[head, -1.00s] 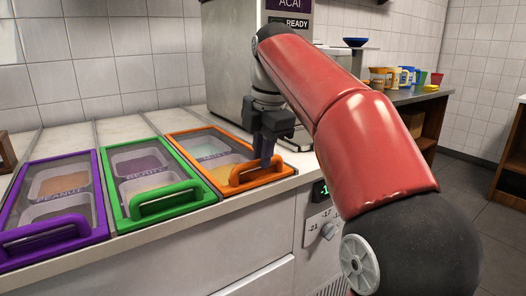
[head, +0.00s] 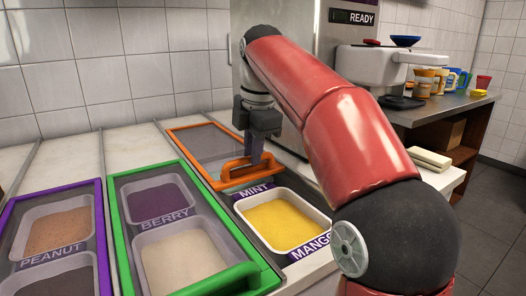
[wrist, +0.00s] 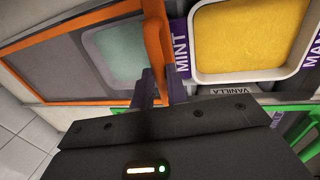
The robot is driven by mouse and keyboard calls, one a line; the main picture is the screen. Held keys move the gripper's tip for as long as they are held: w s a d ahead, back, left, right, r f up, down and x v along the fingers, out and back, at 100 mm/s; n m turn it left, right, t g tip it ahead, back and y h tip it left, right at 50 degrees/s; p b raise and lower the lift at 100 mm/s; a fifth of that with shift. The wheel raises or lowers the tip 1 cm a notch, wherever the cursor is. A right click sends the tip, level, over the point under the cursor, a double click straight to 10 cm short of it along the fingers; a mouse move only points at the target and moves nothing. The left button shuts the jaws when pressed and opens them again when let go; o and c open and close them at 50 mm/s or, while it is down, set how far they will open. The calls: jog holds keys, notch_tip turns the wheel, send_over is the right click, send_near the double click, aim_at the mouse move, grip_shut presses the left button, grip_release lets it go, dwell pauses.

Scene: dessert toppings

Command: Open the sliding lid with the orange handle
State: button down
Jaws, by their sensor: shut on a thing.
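The orange-framed sliding lid (head: 205,140) is slid back toward the wall in the head view, and the front bin of yellow topping (head: 283,222) labelled mango lies uncovered. The lid's orange handle (head: 241,168) is at its near edge, beside the mint label. My gripper (head: 254,158) points down and is shut on this handle. In the wrist view my gripper (wrist: 156,92) has its fingers on either side of the orange handle (wrist: 154,45). A pale green topping (wrist: 122,48) shows through the lid's clear pane.
The green lid (head: 118,205) and purple lid (head: 100,190) lie closed at left. A tall dispenser (head: 300,70) stands behind my arm. A side counter (head: 440,108) at right holds cups and a white machine (head: 372,68).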

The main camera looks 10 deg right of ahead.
jog(key=w, duration=0.2)
jog(key=w+a, duration=0.1)
jog(key=w, duration=0.1)
jog(key=w+a, duration=0.1)
jog(key=w, duration=0.1)
jog(key=shift+w+a, duration=0.1)
jog(key=shift+w, duration=0.25)
jog(key=c, duration=1.4)
grip_release()
